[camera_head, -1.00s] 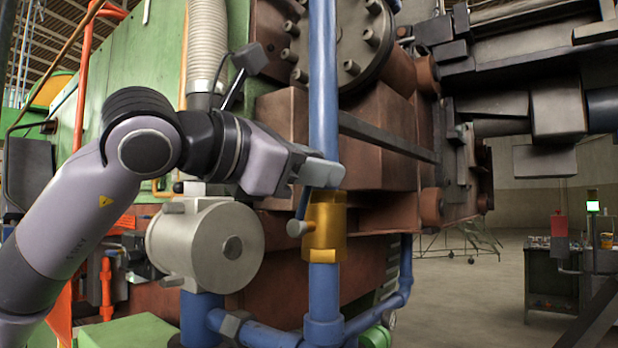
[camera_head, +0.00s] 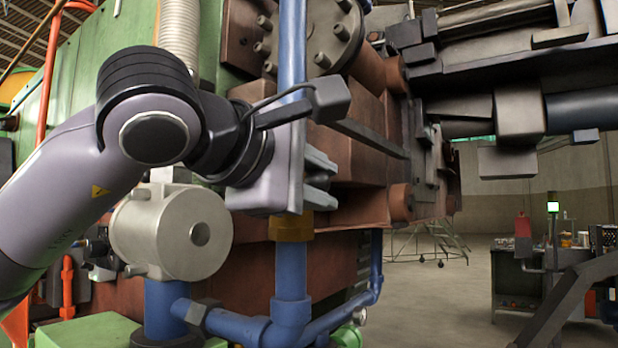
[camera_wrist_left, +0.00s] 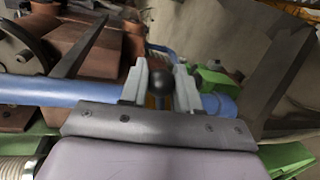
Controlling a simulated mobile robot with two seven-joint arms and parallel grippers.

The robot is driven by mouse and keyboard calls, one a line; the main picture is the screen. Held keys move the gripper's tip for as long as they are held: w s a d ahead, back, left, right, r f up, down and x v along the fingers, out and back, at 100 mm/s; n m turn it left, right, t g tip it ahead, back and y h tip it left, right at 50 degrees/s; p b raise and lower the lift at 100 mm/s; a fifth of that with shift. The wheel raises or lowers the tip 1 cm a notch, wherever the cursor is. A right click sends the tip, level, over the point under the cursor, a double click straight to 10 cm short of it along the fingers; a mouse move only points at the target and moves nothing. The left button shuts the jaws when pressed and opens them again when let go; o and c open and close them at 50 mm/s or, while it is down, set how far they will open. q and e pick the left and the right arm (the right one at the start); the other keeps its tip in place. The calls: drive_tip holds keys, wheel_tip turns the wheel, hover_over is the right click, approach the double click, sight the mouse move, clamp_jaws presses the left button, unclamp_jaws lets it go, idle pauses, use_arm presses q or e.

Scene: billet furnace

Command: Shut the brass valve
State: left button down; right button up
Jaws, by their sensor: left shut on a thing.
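The brass valve (camera_head: 291,226) sits on an upright blue pipe (camera_head: 291,265) in the head view. Its upper part is hidden behind my left gripper (camera_head: 322,183), which is at the pipe just above the brass body. In the left wrist view, the fingers of my left gripper (camera_wrist_left: 160,88) are shut on the valve's handle, whose dark round knob (camera_wrist_left: 159,80) shows between them. A little brass shows behind the knob. Most of the handle is hidden, so its angle cannot be told. My right gripper is not in view.
A pale round housing (camera_head: 172,235) stands left of the valve, close under my left arm. A reddish-brown machine block (camera_head: 352,155) and bolted flange (camera_head: 310,38) are behind the pipe. Open floor (camera_head: 430,300) lies to the right, before a workbench (camera_head: 520,285).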

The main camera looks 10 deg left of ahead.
use_arm(q)
drive_tip(key=shift+d+f+m+b, duration=0.2)
drive_tip(key=shift+f+m+b, duration=0.1)
drive_tip(key=shift+f+m, duration=0.4)
drive_tip(key=shift+s+f+m+y+b, duration=0.1)
drive_tip(key=shift+f+m+y+b, duration=0.35)
drive_tip(key=shift+f+m, duration=0.3)
drive_tip(key=c, duration=0.9)
unclamp_jaws()
drive_tip(key=shift+o, duration=0.2)
drive_tip(key=shift+r, duration=0.1)
drive_tip(key=b+v, duration=0.1)
drive_tip(key=v, duration=0.6)
